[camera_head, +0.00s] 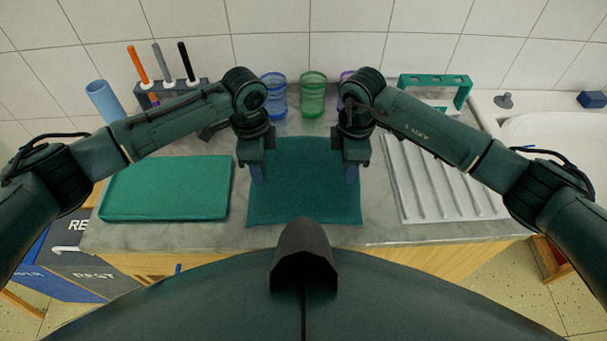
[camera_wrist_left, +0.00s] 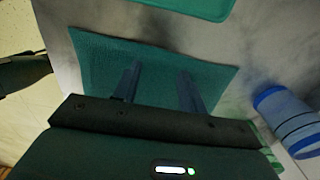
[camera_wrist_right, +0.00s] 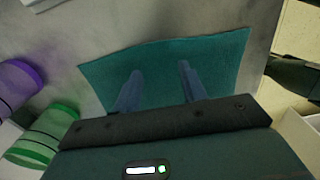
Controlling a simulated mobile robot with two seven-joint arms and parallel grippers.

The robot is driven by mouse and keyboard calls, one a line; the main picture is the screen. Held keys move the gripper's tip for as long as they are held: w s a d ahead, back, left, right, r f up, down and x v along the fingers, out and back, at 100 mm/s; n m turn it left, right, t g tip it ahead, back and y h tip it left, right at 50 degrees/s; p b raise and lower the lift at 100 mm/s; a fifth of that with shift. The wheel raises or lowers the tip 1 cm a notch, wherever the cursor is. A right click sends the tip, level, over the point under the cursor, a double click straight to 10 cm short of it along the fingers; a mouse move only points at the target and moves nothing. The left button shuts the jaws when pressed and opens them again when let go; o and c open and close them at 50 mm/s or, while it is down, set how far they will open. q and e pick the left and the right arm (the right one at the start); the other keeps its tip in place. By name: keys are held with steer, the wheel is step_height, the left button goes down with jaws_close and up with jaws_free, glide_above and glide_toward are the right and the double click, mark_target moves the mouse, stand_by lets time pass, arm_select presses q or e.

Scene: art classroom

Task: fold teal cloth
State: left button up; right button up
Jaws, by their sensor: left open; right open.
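The teal cloth (camera_head: 304,190) lies flat and spread out on the grey counter, in the middle of the head view. It also shows in the left wrist view (camera_wrist_left: 100,60) and in the right wrist view (camera_wrist_right: 150,60). My left gripper (camera_head: 257,174) is open over the cloth's left edge, its fingers (camera_wrist_left: 158,80) pointing down at it. My right gripper (camera_head: 351,174) is open over the cloth's right edge, its fingers (camera_wrist_right: 160,80) apart with nothing between them. I cannot tell whether the fingertips touch the cloth. My arms hide parts of its far side.
A white ribbed drainer (camera_head: 440,180) lies to the right. Blue (camera_head: 274,92), green (camera_head: 313,95) and purple (camera_head: 346,78) cups stand behind. A marker rack (camera_head: 150,100) and a green rack (camera_head: 435,80) stand at the back.

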arm_select(q)
steer(key=shift+f, duration=1)
arm_select(e)
steer(key=shift+f, duration=1)
arm_select(q)
steer(key=shift+f, duration=0.1)
arm_select(e)
steer(key=shift+f, duration=0.1)
arm_select(q)
steer(key=shift+f+b, duration=0.15)
steer(key=shift+b, duration=0.15)
arm_select(e)
steer(key=shift+f, duration=0.2)
steer(key=shift+r, duration=0.15)
arm_select(q)
jaws_close()
arm_select(e)
jaws_close()
